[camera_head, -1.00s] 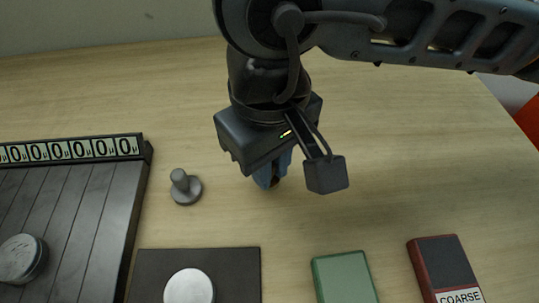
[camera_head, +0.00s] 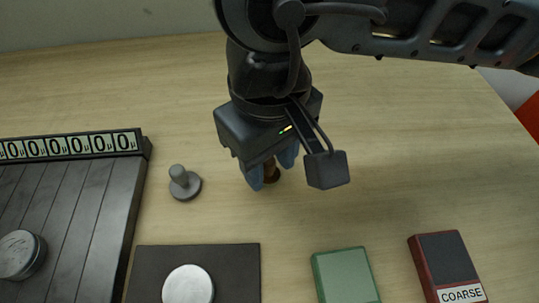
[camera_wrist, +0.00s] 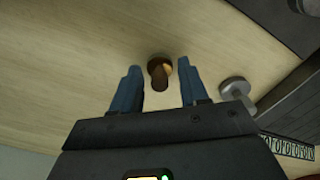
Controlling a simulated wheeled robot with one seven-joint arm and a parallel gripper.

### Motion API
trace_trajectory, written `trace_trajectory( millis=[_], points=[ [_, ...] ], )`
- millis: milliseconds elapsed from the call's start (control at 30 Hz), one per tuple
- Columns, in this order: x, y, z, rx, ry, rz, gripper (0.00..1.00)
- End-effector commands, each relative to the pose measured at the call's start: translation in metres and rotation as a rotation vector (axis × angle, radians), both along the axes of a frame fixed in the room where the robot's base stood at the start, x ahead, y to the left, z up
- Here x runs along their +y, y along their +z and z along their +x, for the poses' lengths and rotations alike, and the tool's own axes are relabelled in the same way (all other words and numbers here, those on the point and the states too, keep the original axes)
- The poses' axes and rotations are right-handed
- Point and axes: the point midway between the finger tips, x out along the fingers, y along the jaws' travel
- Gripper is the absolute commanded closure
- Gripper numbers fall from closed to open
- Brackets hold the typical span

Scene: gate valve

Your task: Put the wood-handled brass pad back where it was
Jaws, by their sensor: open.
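The wood-handled brass pad (camera_wrist: 160,72) stands on the table with its brown handle up, between my gripper's fingers but apart from both in the wrist view. In the head view only a small brown part of the pad (camera_head: 271,172) shows, with the rest hidden behind my gripper. My gripper (camera_head: 272,178) points down at the table and is open. Its two blue fingers also show spread in the wrist view (camera_wrist: 160,88).
A grey knobbed pad (camera_head: 184,184) stands left of my gripper. Further left is a dark slatted board with a counter strip (camera_head: 70,147). In front are a dark mat with a silver disc (camera_head: 188,286), a green block (camera_head: 344,275) and a red COARSE block (camera_head: 445,267).

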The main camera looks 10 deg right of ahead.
Motion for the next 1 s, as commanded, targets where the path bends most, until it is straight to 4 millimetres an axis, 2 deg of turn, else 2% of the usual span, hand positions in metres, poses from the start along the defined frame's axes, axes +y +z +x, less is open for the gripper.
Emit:
trace_trajectory(
  millis=[167, 600, 800, 1000],
  points=[
    [0.000, 0.015, 0.001, -0.005, 0.001, -0.002, 0.56],
    [0.000, 0.101, 0.001, -0.004, 0.000, -0.001, 0.56],
    [0.000, 0.119, 0.000, -0.001, 0.000, 0.000, 0.56],
    [0.000, 0.122, 0.000, 0.001, 0.000, -0.001, 0.56]
  ],
)
